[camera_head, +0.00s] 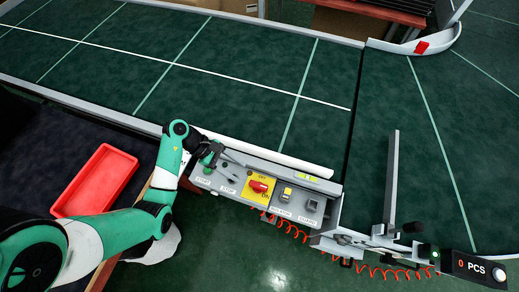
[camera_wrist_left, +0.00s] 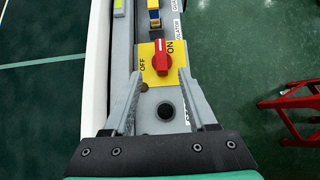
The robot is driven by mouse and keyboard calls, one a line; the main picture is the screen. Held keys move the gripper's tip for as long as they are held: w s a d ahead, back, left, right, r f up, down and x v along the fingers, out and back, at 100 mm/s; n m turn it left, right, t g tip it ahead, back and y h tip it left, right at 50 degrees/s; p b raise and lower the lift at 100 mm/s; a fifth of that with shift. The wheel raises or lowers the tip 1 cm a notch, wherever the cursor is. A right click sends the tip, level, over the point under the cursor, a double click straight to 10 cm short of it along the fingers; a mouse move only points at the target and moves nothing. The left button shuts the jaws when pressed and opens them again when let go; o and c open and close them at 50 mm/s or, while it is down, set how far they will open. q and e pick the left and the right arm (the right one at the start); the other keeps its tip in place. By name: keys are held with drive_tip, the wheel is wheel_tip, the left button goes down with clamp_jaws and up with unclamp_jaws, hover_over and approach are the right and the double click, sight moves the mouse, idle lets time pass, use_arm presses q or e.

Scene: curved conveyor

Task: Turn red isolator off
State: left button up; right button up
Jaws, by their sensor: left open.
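The red isolator (camera_head: 259,186) is a rotary knob on a yellow plate marked OFF and ON, set in a grey control panel (camera_head: 232,175). It also shows in the left wrist view (camera_wrist_left: 160,58), beyond my fingertips, with OFF to its left and ON to its right. Which label it points to is hard to tell. My left gripper (camera_head: 216,158) is open and empty above the panel's left end, near the STOP label. In the wrist view its fingers (camera_wrist_left: 161,76) lie either side of the knob's line, apart from it. My right gripper is not in view.
A red tray (camera_head: 97,181) lies to the left. The green conveyor (camera_head: 240,70) runs behind the panel. A counter box reading 0 PCS (camera_head: 475,268) is at lower right.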

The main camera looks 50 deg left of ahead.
sight(258, 185)
use_arm(q)
drive_tip(key=b+x, duration=0.3)
drive_tip(key=x, duration=0.8)
drive_tip(key=shift+s, duration=0.15)
drive_tip(key=shift+d+f, duration=0.25)
clamp_jaws()
